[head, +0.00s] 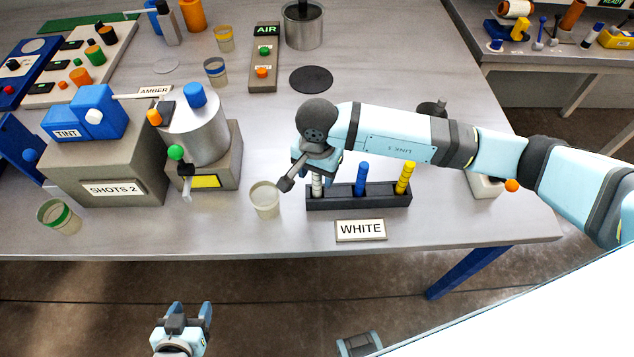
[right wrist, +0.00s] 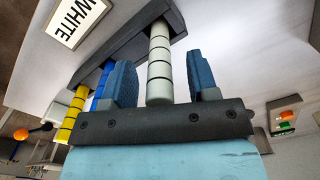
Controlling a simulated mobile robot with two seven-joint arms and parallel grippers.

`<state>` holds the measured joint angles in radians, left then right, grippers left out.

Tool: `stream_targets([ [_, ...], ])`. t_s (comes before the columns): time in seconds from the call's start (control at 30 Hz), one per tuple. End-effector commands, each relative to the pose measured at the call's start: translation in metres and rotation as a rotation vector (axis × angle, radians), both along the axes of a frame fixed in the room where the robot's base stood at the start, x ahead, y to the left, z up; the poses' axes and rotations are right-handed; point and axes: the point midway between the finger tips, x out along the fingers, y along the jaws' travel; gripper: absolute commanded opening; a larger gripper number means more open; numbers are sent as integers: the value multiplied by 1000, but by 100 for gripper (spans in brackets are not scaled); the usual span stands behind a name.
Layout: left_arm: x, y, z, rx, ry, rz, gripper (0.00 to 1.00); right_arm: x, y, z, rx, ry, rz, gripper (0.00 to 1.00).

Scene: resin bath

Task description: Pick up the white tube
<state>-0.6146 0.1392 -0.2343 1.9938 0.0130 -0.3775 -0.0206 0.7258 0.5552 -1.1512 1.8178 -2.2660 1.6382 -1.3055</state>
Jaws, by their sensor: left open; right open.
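The white tube (head: 317,187) stands upright in the left slot of a dark rack (head: 340,204). A blue tube (head: 361,178) and a yellow tube (head: 404,178) stand in the same rack. My right gripper (head: 318,168) is over the white tube and hides its upper part in the head view. In the right wrist view the white tube (right wrist: 159,75) shows between the two blue fingers, with a gap on each side. My left gripper (head: 190,312) is open and empty in front of the table, low in the head view.
A WHITE sign (head: 360,230) stands before the rack. A clear cup (head: 265,199) is just left of the rack. A metal pot (head: 200,130) with a spout and the SHOTS 2 box (head: 105,160) stand further left. The table's front edge is close.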

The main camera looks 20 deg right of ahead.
Motion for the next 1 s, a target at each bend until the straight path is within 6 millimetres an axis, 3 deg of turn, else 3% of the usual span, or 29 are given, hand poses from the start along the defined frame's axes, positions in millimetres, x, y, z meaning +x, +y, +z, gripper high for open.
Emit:
stream_targets([
  [0.07,0,0,0,0,0,0,58,0,0,0,0,0,0,49],
  [0.2,0,0,0,1,0,-1,58,0,0,0,0,0,0,17],
  [0.3,0,0,0,1,0,-1,58,0,0,0,0,0,0,0],
  [0.73,0,0,-2,1,0,-1,58,1,0,8,1,-1,0,0],
  [1.0,0,0,-10,0,0,-1,58,1,0,50,2,-4,1,0],
])
